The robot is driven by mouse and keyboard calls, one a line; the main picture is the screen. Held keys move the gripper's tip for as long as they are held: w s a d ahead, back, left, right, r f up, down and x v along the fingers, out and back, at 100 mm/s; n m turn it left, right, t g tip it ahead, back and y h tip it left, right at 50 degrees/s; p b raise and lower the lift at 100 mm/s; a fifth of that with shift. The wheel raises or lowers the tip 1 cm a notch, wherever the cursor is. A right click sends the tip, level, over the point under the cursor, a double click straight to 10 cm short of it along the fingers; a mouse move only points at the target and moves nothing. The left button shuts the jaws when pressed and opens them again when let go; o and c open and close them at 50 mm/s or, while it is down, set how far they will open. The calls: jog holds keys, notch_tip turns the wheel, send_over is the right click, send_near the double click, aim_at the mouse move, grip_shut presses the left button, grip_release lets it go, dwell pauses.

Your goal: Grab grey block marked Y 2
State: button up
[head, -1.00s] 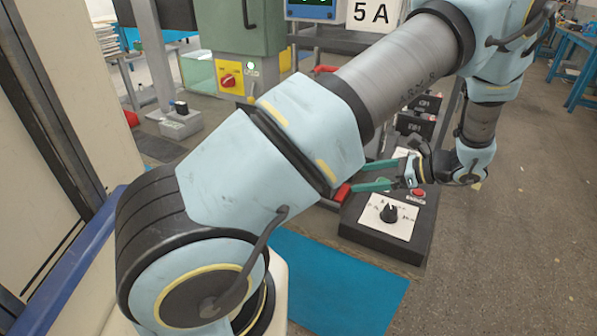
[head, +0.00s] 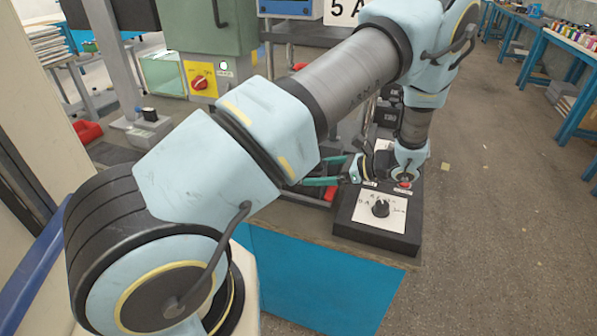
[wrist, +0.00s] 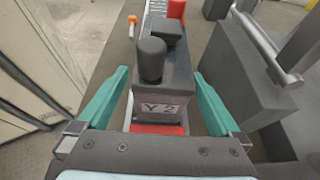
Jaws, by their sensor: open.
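The grey block marked Y 2 (wrist: 160,106) stands in the middle of the wrist view, with its label facing my wrist and a dark round post on top. My gripper (wrist: 161,78) is open, with one teal finger on each side of the block and a visible gap on both sides. In the head view my gripper (head: 318,171) points left beside the black control box. The block is hidden behind my arm there.
The black control box (head: 350,238) with a dial and red button sits on the blue-fronted bench (head: 300,275). Red parts show before and behind the block in the wrist view. A grey bar and box (wrist: 250,85) stand right. Open floor lies right of the bench.

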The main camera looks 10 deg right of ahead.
jog(key=p+x, duration=0.2)
jog(key=x, duration=0.2)
jog(key=shift+w+a, duration=0.15)
jog(key=shift+w+a+f, duration=0.15)
jog(key=shift+f, duration=0.1)
grip_shut()
dwell(0.5)
jog(key=shift+r, duration=0.1)
